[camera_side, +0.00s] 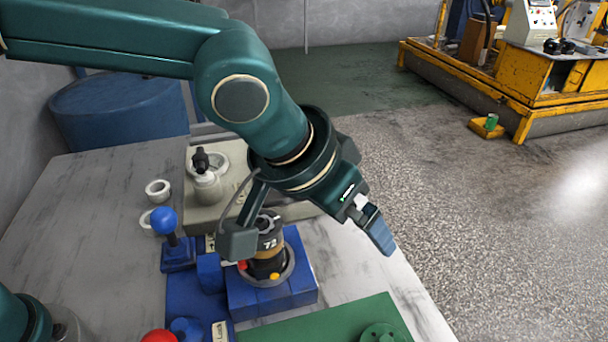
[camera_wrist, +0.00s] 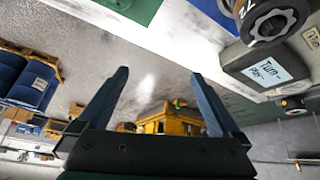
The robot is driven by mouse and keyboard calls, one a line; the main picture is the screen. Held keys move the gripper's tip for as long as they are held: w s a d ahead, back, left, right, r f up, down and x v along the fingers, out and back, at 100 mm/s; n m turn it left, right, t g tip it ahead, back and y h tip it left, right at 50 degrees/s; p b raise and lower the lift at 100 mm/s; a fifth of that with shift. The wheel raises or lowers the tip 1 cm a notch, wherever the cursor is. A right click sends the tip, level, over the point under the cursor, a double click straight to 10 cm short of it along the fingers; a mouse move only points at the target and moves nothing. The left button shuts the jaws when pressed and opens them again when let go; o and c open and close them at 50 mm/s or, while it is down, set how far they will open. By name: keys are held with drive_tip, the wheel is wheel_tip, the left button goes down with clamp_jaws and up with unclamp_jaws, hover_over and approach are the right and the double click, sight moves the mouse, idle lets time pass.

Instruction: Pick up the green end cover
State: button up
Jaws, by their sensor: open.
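A round green part (camera_side: 383,334), which looks like the end cover, lies on a green plate (camera_side: 335,324) at the bottom edge of the side view, partly cut off. My gripper (camera_side: 384,240) is above and behind it, tilted down toward the right, beyond the table's right edge in the picture. In the wrist view my gripper (camera_wrist: 158,73) has its two fingers spread wide with nothing between them. The end cover cannot be made out in the wrist view; only a strip of green plate (camera_wrist: 135,8) shows at the top.
A dark motor body (camera_side: 266,250) marked 72 stands in a blue fixture (camera_side: 307,285), close to my wrist. A blue-knobbed lever (camera_side: 165,222), a red knob (camera_side: 158,336) and pale rings (camera_side: 157,190) are to the left. Yellow machinery (camera_side: 530,90) stands far off on the floor.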

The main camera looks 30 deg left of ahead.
sight(376, 338)
drive_tip(key=s+d+f+m, duration=0.1)
drive_tip(key=s+d+f, duration=0.1)
drive_tip(key=f, duration=0.1)
drive_tip(key=s+d+f+m+g, duration=0.1)
drive_tip(key=s+d+f, duration=0.1)
drive_tip(key=f, duration=0.1)
drive_tip(key=s+d+f+g, duration=0.1)
drive_tip(key=s+d+f, duration=0.2)
drive_tip(key=shift+f+m, duration=0.1)
drive_tip(key=shift+m, duration=0.3)
drive_tip(key=shift+x, duration=2.35)
drive_tip(key=shift+w+a, duration=0.1)
drive_tip(key=shift+w, duration=0.05)
clamp_jaws()
